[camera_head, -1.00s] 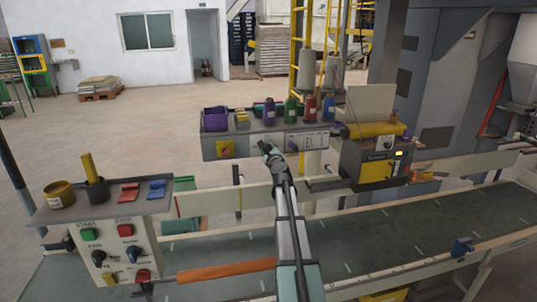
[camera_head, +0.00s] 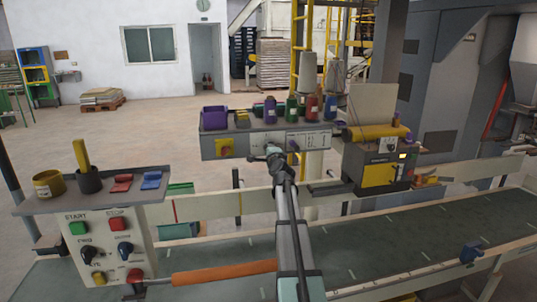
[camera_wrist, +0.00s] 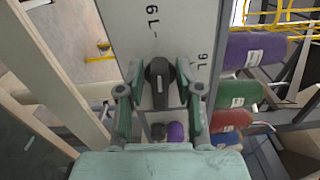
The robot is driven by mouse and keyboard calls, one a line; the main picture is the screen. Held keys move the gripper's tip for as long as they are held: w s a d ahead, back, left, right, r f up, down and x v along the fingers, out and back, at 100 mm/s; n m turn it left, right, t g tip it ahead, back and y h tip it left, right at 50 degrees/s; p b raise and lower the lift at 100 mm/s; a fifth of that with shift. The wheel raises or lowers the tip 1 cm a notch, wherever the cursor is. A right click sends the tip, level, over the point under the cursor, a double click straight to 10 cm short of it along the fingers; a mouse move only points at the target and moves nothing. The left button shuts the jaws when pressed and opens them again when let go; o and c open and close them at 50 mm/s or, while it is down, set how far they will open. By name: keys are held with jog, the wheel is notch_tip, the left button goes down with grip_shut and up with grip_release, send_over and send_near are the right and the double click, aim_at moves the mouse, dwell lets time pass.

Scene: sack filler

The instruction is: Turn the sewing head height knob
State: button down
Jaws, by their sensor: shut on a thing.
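A black knob (camera_wrist: 161,72) sticks out from a pale panel with printed marks, between my fingers in the wrist view. My gripper (camera_wrist: 160,92) is shut on this knob, one finger on each side. In the head view my gripper (camera_head: 274,152) is at the front face of the grey control box (camera_head: 239,143), and it hides the black knob there. A purple knob (camera_head: 293,146) is just right of my gripper; a purple knob (camera_wrist: 176,132) also shows below it in the wrist view.
Several coloured bottles and a purple bin (camera_head: 214,118) stand on the box. A yellow and grey machine (camera_head: 378,174) is to the right. A conveyor (camera_head: 420,235) runs below. A START/STOP panel (camera_head: 108,245) is at front left.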

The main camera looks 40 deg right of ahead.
jog(key=shift+n+b, duration=0.3)
jog(key=shift+n, duration=0.2)
jog(key=c, duration=1.1)
grip_release()
jog(key=v, duration=1.2)
